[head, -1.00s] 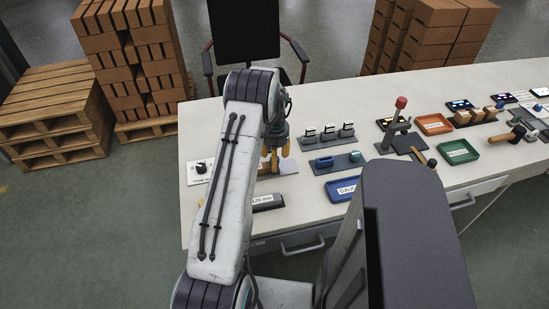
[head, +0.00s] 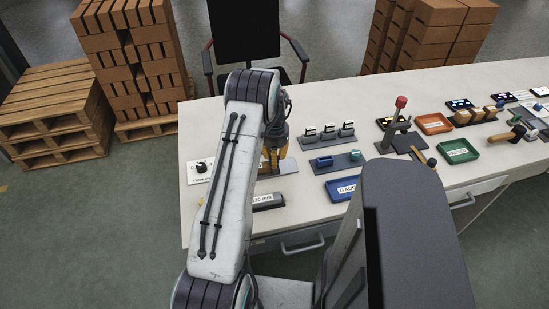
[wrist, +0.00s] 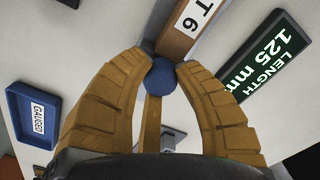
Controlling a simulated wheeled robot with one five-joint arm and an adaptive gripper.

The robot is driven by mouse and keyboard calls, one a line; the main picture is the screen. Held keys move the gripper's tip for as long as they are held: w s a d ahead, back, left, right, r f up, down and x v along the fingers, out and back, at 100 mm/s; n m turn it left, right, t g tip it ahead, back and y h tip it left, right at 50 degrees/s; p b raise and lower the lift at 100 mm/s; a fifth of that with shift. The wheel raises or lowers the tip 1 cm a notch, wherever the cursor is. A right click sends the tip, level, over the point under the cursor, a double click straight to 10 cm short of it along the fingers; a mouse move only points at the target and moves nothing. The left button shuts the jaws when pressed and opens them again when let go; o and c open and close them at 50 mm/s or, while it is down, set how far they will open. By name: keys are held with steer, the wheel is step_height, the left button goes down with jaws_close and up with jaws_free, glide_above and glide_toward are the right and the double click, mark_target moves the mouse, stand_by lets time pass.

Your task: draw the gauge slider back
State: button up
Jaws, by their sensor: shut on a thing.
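My gripper (wrist: 162,78) is shut on a round blue knob (wrist: 161,76), one tan finger on each side of it. The knob sits right by the end of a wooden block (wrist: 180,40) with a white label reading "T 6". In the wrist view, a dark green display (wrist: 262,62) to the right reads "LENGTH 125 mm". In the head view my gripper (head: 272,162) is low over a grey plate (head: 288,168) on the bench, and my arm hides most of the gauge.
A blue tray labelled "GAUGED" (head: 331,193) lies to the right; it also shows in the wrist view (wrist: 33,92). Panels of switches (head: 328,138), a red-topped lever (head: 400,110), an orange tray (head: 434,131) and a green tray (head: 476,151) stand farther right on the bench.

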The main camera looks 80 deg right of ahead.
jaws_close()
steer(key=shift+s+d+f+b, duration=0.1)
steer(key=shift+s+d+b, duration=0.2)
steer(key=shift+s, duration=0.35)
steer(key=shift+s+d+b, duration=0.2)
steer(key=shift+s+b, duration=0.1)
steer(key=shift+s, duration=0.35)
steer(key=o, duration=0.9)
jaws_free()
steer(key=shift+o, duration=0.3)
step_height(320, 180, up, 12)
